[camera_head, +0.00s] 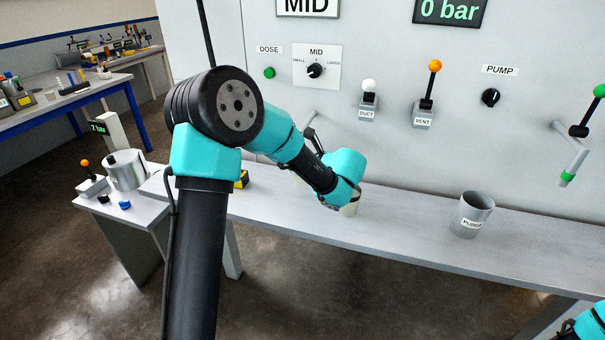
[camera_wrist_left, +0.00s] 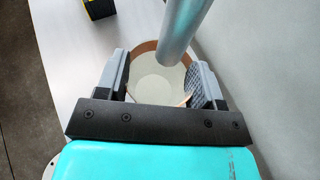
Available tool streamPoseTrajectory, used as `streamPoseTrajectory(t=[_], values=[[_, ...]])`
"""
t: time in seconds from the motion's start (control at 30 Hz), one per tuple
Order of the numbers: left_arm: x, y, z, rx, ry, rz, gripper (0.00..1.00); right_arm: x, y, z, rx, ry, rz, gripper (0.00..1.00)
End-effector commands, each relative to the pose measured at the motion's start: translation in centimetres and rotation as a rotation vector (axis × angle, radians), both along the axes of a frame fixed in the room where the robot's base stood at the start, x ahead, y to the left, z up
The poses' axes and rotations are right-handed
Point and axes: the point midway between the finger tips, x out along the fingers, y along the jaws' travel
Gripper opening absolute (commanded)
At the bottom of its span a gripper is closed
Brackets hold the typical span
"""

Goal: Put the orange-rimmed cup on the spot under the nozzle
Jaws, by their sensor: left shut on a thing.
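The cup with the orange-tan rim (camera_wrist_left: 150,72) sits between the fingers of my left gripper (camera_wrist_left: 162,82) in the left wrist view. The gripper is shut on it, and its mouth faces up. The grey nozzle tube (camera_wrist_left: 178,38) crosses over the cup, its end appearing above the opening. The spot is hidden, and I cannot tell whether the cup touches the bench. Only a teal part of my right arm shows at the lower right; its gripper is out of view.
A grey PURGE cup (camera_head: 470,215) stands on the bench (camera_head: 410,232) to the right. Levers and knobs line the panel behind, including the orange-topped VENT lever (camera_head: 430,85). A yellow-black block (camera_wrist_left: 98,8) lies left of the nozzle. The bench between gripper and PURGE cup is clear.

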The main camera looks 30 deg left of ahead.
Motion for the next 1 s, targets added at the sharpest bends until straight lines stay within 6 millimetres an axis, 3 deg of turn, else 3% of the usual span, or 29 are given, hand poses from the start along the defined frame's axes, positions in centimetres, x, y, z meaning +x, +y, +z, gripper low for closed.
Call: streamPoseTrajectory(t=[0.23, 0.7, 0.73, 1.0], values=[[0.1, 0.1, -3.2, 0.000, 0.002, 0.000, 0.36, 0.0, 0.0, 0.0, 0.000, 0.000, 0.000, 0.43], [0.1, 0.1, -3.9, 0.000, 0.000, 0.000, 0.36, 0.0, 0.0, 0.0, 0.000, 0.000, 0.000, 0.43], [0.1, 0.1, -3.8, 0.000, -0.001, 0.000, 0.64, 0.0, 0.0, 0.0, 0.000, 0.000, 0.000, 0.43], [0.1, 0.1, -3.8, 0.000, -0.001, 0.000, 0.87, 0.0, 0.0, 0.0, 0.000, 0.000, 0.000, 0.43]])
